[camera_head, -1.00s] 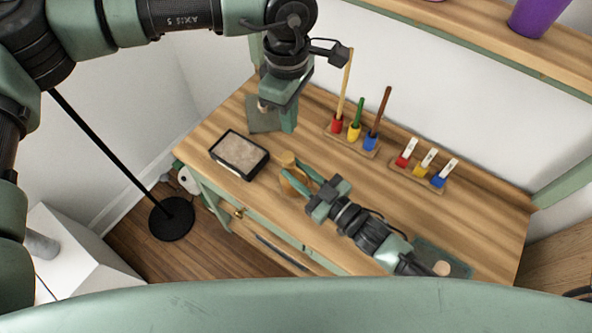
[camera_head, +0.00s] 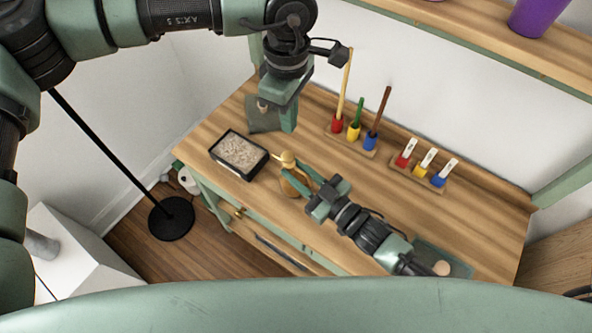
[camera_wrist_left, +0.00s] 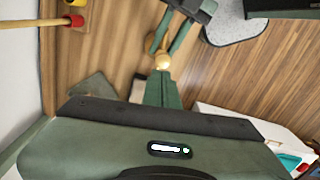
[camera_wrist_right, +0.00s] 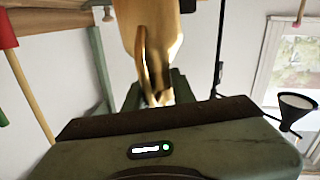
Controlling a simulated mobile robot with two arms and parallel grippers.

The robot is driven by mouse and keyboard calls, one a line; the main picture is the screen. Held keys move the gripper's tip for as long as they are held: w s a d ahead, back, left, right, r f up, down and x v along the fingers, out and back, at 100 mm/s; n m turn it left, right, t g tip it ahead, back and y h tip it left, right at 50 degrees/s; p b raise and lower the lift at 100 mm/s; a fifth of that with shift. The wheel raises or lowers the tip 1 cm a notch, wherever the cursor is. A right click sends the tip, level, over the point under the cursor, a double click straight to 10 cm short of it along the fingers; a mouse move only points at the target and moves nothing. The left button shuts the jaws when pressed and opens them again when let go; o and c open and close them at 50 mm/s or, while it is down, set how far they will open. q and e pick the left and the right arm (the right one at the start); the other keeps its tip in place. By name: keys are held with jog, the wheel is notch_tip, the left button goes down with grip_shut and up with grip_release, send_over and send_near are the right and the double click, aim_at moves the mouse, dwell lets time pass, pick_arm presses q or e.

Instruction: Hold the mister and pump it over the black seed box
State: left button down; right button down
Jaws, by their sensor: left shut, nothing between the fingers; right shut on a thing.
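The brass mister (camera_head: 288,160) is at the front of the wooden table, right of the black seed box (camera_head: 258,171). Its thin spout points left toward the box's near right corner. The box holds light, grainy material. My right gripper (camera_head: 297,182) is shut on the mister's body, which fills the top of the right wrist view (camera_wrist_right: 150,30). My left gripper (camera_head: 289,126) is shut and empty, above and behind the mister. In the left wrist view its fingertips (camera_wrist_left: 160,74) appear close to the mister's round top (camera_wrist_left: 163,61); I cannot tell whether they touch.
Wooden racks with colored tools (camera_head: 352,143) and white labels (camera_head: 417,179) stand along the back. A green mat (camera_head: 262,121) lies behind the box. A shelf with a purple pot (camera_head: 540,17) is above.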

aim_at(288, 159)
pick_arm(q)
jog(key=s+d+f+h, duration=0.2)
jog(key=s+d+h, duration=0.2)
jog(key=h, duration=0.2)
jog(key=w+a+r+n+t+h, duration=0.1)
jog(key=a+r+n+t+h, duration=0.1)
jog(key=a+t, duration=0.3)
jog(key=shift+w+a+r+t+h, duration=0.3)
jog(key=shift+w+a+r+h, duration=0.15)
jog(key=shift+a+r, duration=0.3)
jog(key=shift+f, duration=0.2)
notch_tip(288, 159, down, 9)
jog(key=shift+w+d+r, duration=0.2)
jog(key=shift+w+d, duration=0.1)
dwell(1.8)
jog(key=shift+w+f, duration=0.1)
jog(key=shift+f, duration=0.3)
